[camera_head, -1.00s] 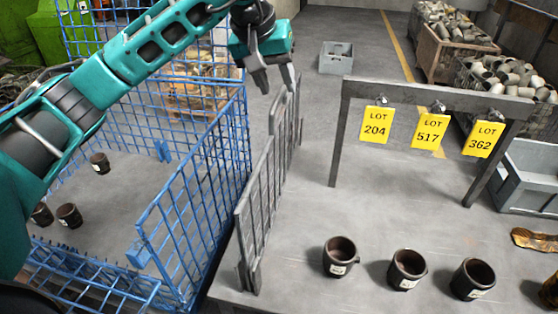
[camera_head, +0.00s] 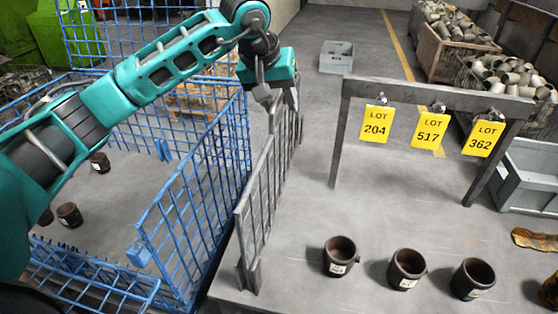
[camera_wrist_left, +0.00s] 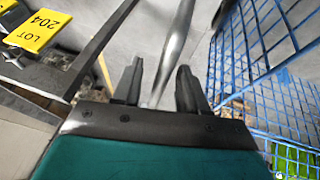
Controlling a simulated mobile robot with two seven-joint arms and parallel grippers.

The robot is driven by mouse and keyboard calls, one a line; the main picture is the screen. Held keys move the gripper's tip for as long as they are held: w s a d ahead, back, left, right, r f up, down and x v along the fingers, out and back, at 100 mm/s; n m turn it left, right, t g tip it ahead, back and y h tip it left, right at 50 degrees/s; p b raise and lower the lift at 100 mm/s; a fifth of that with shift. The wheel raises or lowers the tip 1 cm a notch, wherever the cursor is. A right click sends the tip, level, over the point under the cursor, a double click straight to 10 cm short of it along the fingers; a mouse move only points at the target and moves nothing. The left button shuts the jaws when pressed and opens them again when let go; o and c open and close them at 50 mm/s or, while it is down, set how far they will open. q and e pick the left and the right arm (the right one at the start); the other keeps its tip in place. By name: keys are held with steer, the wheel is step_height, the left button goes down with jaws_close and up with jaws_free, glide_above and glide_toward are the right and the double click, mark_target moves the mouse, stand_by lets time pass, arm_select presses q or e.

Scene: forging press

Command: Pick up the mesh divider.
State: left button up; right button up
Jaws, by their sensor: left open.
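The grey metal mesh divider (camera_head: 256,200) stands upright on the table, just right of the blue wire cage. My left gripper (camera_head: 282,103) is above the far upper end of the divider, fingers pointing down. In the left wrist view the gripper (camera_wrist_left: 157,88) is open, and a grey bar of the divider (camera_wrist_left: 175,50) lies between its two fingers. I cannot tell whether the fingers touch it. My right gripper is not in view.
The blue wire cage (camera_head: 195,215) holds several dark cups. Three dark cups (camera_head: 406,268) stand right of the divider. A grey frame (camera_head: 430,97) carries yellow lot tags. A grey bin (camera_head: 336,57) sits on the floor behind. The tabletop between divider and cups is clear.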

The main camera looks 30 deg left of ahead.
arm_select(q)
steer(key=shift+f, duration=0.1)
steer(key=shift+c, duration=0.2)
jaws_close()
stand_by(0.5)
